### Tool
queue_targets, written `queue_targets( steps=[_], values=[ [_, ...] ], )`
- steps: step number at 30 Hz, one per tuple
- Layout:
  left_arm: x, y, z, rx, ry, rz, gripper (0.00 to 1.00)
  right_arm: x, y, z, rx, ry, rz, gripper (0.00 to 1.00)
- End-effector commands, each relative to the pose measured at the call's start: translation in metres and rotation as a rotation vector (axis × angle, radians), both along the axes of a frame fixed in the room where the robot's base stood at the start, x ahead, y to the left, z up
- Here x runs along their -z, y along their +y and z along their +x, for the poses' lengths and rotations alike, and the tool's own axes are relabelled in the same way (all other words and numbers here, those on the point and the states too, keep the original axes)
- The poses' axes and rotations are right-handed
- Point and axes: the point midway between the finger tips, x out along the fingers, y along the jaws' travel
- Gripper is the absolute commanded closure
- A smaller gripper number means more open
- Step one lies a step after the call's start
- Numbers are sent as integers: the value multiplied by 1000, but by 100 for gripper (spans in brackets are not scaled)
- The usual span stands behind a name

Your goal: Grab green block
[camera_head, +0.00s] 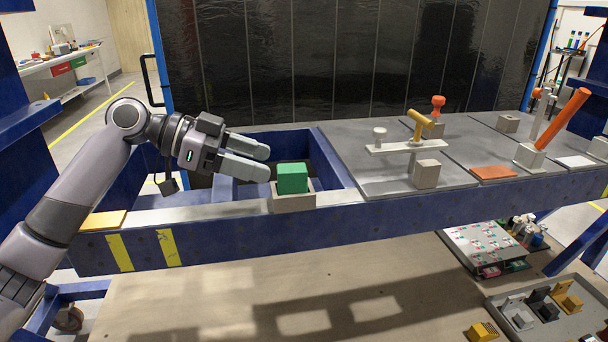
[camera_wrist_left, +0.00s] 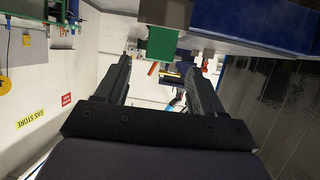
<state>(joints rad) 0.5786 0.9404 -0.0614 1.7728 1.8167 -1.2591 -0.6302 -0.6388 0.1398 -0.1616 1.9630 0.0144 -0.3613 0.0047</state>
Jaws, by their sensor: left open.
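The green block (camera_head: 292,178) sits upright in a small grey holder (camera_head: 293,202) on the front rail of the blue jig frame. My left gripper (camera_head: 268,162) is open and comes in from the left, its fingertips just behind and left of the block, above the frame's opening. In the left wrist view the green block (camera_wrist_left: 158,44) is at the top, beyond the open fingers of my left gripper (camera_wrist_left: 168,62). Nothing is between the fingers. My right gripper is in neither view.
A long orange lever (camera_head: 562,118) rises farther right. A dark panel (camera_head: 350,60) closes the back. A parts tray (camera_head: 545,312) lies below at the right.

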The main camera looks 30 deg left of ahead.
Motion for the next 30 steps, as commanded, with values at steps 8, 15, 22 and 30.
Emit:
queue_targets(
  steps=[8, 15, 22, 30],
  values=[
    [9, -24, 15, 1, 0, -3, 32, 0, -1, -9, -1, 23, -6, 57],
    [23, -50, 32, 1, 1, -4, 32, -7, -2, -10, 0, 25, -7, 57],
    [27, -55, 35, 0, 0, -1, 32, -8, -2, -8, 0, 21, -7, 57],
    [27, -55, 35, 0, 0, -1, 94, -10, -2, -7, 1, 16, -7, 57]
  ],
)
